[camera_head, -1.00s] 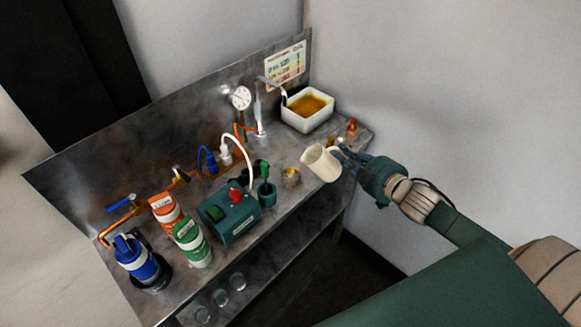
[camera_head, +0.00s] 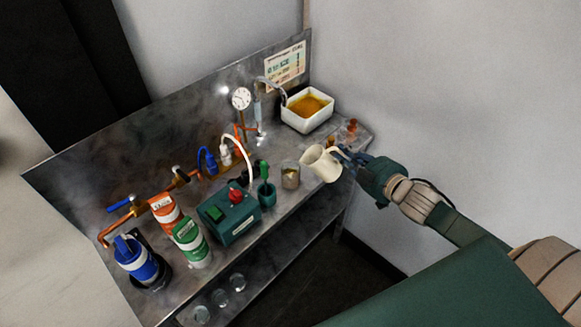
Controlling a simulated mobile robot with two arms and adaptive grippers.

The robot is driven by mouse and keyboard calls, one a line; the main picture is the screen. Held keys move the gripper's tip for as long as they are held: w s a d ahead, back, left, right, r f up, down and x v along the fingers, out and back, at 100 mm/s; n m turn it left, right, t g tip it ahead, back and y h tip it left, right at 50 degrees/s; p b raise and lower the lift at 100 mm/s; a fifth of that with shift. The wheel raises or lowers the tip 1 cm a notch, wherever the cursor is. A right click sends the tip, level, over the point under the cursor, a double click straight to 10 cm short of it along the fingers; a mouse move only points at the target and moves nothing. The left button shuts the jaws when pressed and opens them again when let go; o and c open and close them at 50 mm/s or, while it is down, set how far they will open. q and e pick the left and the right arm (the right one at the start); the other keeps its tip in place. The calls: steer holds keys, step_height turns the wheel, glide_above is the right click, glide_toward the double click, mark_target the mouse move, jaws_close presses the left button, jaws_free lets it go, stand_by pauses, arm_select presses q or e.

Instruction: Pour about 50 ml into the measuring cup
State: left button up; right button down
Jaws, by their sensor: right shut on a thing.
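My right gripper (camera_head: 350,158) is shut on a cream jug (camera_head: 321,165), at the jug's right side. The jug is tilted with its mouth to the left, above the right end of the bench. A small clear cup (camera_head: 291,176), which looks like the measuring cup, stands on the bench just left of the jug. The jug's mouth is close to the cup's upper right, and I cannot tell whether liquid is flowing. The cup's contents are too small to judge. My left gripper is not in view.
A white basin (camera_head: 292,119) with amber liquid stands behind. A green box with a red knob (camera_head: 229,218), a green pot (camera_head: 266,193) and canisters (camera_head: 190,242) stand to the left on the metal bench (camera_head: 283,212). Several glasses (camera_head: 220,298) sit on the lower shelf.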

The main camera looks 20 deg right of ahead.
stand_by(0.4)
steer(key=shift+s+d+f+b, duration=0.1)
steer(key=shift+d+f+b, duration=0.2)
steer(key=shift+f+b, duration=0.2)
steer(key=s+d+f+m+t+y+b, duration=0.2)
steer(key=d+f+m+b, duration=0.3)
steer(key=b, duration=0.3)
steer(key=shift+d+f+t+b, duration=0.15)
steer(key=shift+f+t+b, duration=0.25)
steer(key=shift+t, duration=0.4)
steer(key=shift+r, duration=0.15)
